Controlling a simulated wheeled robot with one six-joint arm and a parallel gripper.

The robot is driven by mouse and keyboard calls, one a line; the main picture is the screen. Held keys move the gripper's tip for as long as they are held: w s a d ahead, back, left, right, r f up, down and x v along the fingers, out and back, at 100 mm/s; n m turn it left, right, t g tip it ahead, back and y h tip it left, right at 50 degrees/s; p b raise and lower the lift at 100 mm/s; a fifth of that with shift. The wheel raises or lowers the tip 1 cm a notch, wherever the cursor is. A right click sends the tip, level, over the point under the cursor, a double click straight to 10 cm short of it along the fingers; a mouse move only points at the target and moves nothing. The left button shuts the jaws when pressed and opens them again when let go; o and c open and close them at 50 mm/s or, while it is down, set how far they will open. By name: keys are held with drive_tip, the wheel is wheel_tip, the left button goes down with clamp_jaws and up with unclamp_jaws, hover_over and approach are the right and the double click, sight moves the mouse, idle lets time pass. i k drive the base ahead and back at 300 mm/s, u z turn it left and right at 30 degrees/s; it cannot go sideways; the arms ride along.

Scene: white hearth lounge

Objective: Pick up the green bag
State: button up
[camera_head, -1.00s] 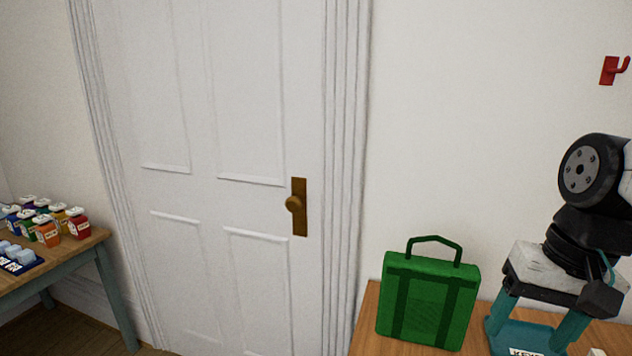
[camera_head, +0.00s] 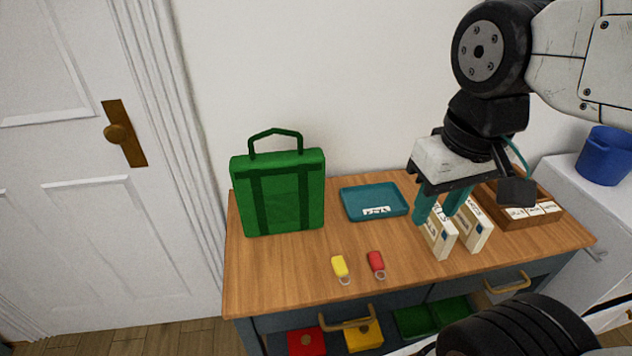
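The green bag (camera_head: 279,196) stands upright at the left end of a wooden-topped table (camera_head: 290,262), near the wall. Its handle loop (camera_head: 275,138) sticks up from the top. My gripper (camera_head: 437,212) hangs to the right of the bag, with its teal fingers pointing down in front of two white box-like items. The gripper is clear of the bag.
A teal tray (camera_head: 352,207) with a label lies right of the bag. Yellow (camera_head: 340,267) and red (camera_head: 376,262) key tags lie at the front. White boxes (camera_head: 470,232), a wooden organizer (camera_head: 545,222) and a blue pot (camera_head: 604,156) are to the right. A door (camera_head: 60,230) is at left.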

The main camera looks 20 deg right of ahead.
sight(280, 192)
drive_tip(key=z, duration=3.1)
drive_tip(key=k, duration=1.85)
drive_tip(key=u, duration=1.75)
drive_tip(key=i, duration=0.5)
drive_tip(key=z, duration=0.05)
